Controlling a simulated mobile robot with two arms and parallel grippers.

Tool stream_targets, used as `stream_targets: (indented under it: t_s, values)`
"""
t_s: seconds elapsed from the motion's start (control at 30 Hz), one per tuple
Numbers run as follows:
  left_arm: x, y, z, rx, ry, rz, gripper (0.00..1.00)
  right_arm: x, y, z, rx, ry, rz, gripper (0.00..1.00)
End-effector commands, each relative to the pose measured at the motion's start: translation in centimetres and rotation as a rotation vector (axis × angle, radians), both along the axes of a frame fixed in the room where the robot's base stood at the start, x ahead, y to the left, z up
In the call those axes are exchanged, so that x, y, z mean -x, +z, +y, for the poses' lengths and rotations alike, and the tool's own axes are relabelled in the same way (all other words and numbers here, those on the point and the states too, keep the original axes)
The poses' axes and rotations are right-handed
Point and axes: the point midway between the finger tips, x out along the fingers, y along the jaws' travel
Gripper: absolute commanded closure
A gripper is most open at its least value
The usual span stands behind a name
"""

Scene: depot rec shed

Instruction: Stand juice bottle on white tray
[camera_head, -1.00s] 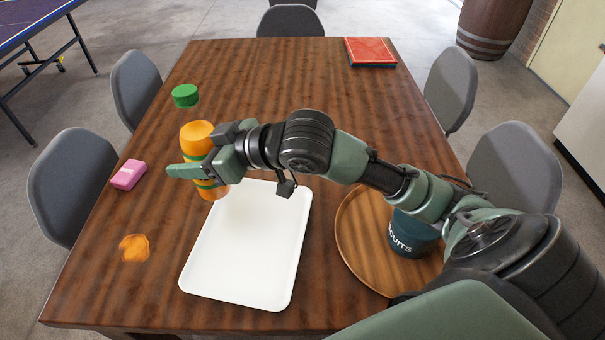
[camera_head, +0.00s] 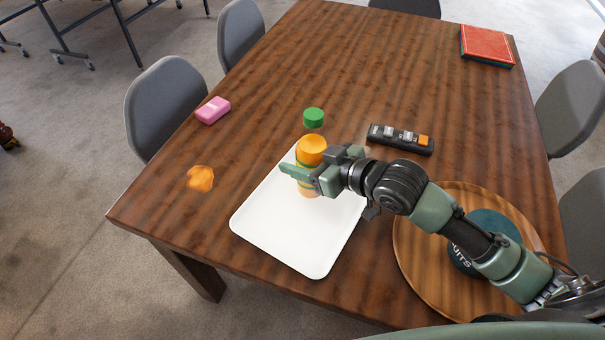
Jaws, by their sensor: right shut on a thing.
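The juice bottle (camera_head: 312,146) is orange with a green band and stands upright in the jaws of my right gripper (camera_head: 300,180). The gripper hides part of the bottle's middle. The white tray (camera_head: 290,238) lies flat on the wooden table. The bottle's lower end shows against the far part of the tray, inside its rim; I cannot tell whether it touches the tray. My left gripper is not in view.
A round wooden tray (camera_head: 411,254) with a dark teal biscuit tin (camera_head: 461,262) lies under my right arm.

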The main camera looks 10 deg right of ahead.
Motion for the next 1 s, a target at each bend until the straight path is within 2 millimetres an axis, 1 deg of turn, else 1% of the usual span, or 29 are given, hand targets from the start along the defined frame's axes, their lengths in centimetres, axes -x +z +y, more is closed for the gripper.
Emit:
stream_targets:
  t_s: [0.17,0.4,0.5,0.9,0.93,1.0]
  values:
    - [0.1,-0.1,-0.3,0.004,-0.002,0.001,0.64,-0.1,-0.9,0.0,-0.004,-0.001,-0.008,1.0]
    - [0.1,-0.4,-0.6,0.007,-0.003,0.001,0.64,-0.1,-4.1,0.0,-0.003,-0.001,-0.004,1.0]
    - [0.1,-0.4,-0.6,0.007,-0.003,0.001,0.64,-0.1,-4.8,0.0,-0.004,-0.001,-0.007,1.0]
    - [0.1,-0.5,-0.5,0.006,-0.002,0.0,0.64,-0.1,-5.2,0.0,-0.003,0.0,-0.008,1.0]
    - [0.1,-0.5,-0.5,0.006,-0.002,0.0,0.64,0.0,-5.5,0.0,0.0,-0.001,-0.002,0.36]
    - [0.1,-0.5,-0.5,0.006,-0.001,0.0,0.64,0.0,-5.4,0.0,0.0,-0.001,-0.002,0.19]
